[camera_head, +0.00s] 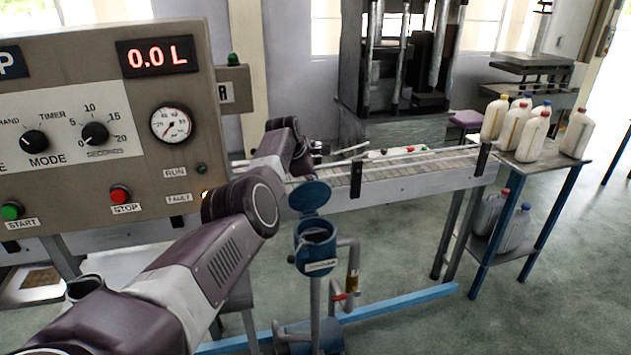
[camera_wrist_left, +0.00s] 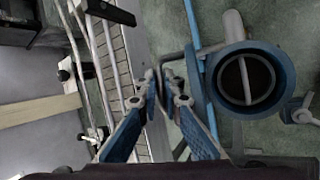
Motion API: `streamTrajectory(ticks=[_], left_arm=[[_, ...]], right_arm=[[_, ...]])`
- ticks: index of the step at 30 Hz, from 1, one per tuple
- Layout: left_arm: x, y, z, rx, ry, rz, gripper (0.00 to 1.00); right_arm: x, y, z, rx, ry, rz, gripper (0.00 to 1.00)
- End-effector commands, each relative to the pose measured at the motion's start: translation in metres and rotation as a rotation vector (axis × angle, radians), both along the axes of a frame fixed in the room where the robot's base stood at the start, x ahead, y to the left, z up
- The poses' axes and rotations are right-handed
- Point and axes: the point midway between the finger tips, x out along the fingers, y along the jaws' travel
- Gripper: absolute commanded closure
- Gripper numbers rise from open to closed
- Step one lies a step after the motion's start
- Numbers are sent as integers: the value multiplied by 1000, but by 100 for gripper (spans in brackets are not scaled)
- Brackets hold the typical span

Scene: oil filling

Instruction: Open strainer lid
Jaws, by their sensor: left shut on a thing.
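The blue strainer (camera_head: 316,243) stands on a pipe in front of the conveyor in the head view. Its round blue lid (camera_head: 310,196) is raised above the body, and the dark mouth is uncovered. In the left wrist view the strainer's round mouth (camera_wrist_left: 248,80) is open, with a light bar across it. My left gripper (camera_wrist_left: 167,88) is beside the strainer, its fingertips close together at a thin grey part that looks like the lid's handle; the lid's face is hard to make out there. In the head view the fingers are mostly hidden by my arm. My right gripper is not in view.
A control panel (camera_head: 95,120) reading 0.0 L fills the left side. A conveyor (camera_head: 405,178) runs behind the strainer. White bottles stand on a side table (camera_head: 545,162) at the right. A pipe with a red valve (camera_head: 339,297) is beside the strainer.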

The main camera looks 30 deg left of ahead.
Motion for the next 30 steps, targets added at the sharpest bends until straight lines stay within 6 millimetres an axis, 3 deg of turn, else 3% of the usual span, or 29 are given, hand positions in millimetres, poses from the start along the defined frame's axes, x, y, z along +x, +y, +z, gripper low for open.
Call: streamTrajectory(ticks=[1,21,24,30], left_arm=[[4,14,11,30,-32,14,100],[4,14,10,33,-29,14,100],[4,14,10,33,-30,14,86],[3,14,7,31,-26,15,86]], right_arm=[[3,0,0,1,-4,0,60],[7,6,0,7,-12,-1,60],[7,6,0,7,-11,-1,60],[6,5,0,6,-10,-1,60]])
